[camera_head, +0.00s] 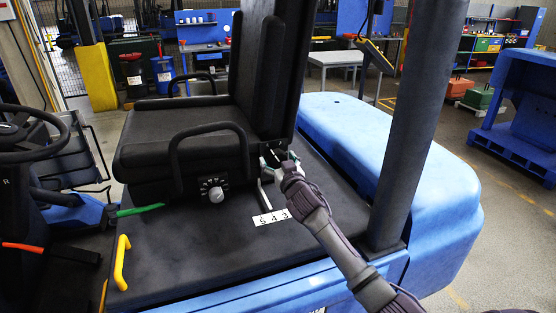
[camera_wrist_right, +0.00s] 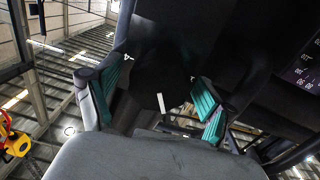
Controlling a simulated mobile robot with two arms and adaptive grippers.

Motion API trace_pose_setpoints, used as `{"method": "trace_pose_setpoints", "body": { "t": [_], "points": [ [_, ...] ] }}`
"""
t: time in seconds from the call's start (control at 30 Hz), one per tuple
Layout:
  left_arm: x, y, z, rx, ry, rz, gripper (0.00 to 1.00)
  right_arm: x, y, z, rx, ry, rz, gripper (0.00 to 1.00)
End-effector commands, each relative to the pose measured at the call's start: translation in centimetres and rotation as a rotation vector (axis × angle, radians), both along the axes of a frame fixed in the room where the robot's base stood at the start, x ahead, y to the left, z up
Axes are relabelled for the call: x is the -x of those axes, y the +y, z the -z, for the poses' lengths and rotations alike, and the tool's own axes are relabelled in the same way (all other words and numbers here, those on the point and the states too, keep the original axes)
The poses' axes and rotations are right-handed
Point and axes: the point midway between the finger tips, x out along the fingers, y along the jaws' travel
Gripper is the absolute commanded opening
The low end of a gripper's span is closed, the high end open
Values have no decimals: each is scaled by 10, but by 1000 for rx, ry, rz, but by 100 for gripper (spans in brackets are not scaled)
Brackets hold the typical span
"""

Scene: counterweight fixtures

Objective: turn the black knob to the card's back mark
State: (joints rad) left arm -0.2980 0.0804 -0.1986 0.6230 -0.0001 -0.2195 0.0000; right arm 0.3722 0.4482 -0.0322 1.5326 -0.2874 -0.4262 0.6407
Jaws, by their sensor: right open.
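My right gripper (camera_head: 278,160) is at the rear lower corner of the black seat, beside the backrest. In the right wrist view its green-padded fingers (camera_wrist_right: 163,95) are spread apart. A dark rounded shape (camera_wrist_right: 158,75) lies between or beyond them, with a short white strip (camera_wrist_right: 161,102) at its lower edge. It may be the black knob, but I cannot tell. A white card (camera_head: 271,216) reading 5 4 3 lies on the black deck below the gripper. A grey knob (camera_head: 216,196) with white marks around it sits on the seat's side. My left gripper is out of view.
The seat's armrest (camera_head: 210,135) is left of the gripper. A dark upright pillar (camera_head: 405,120) stands to the right, beside the blue rear body (camera_head: 440,190). A yellow handle (camera_head: 122,262) and green lever (camera_head: 140,210) are at the left. The deck in front is clear.

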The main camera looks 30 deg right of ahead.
Motion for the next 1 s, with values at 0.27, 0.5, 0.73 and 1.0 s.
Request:
{"method": "trace_pose_setpoints", "body": {
  "t": [0.27,0.5,0.73,1.0],
  "points": [
    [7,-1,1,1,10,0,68,0,0,0,0,1,0,61],
    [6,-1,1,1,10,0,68,0,0,0,0,1,0,22],
    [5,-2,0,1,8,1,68,0,1,1,-23,-4,0,22],
    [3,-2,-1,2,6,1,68,0,1,1,-156,-36,0,22]
  ]
}}
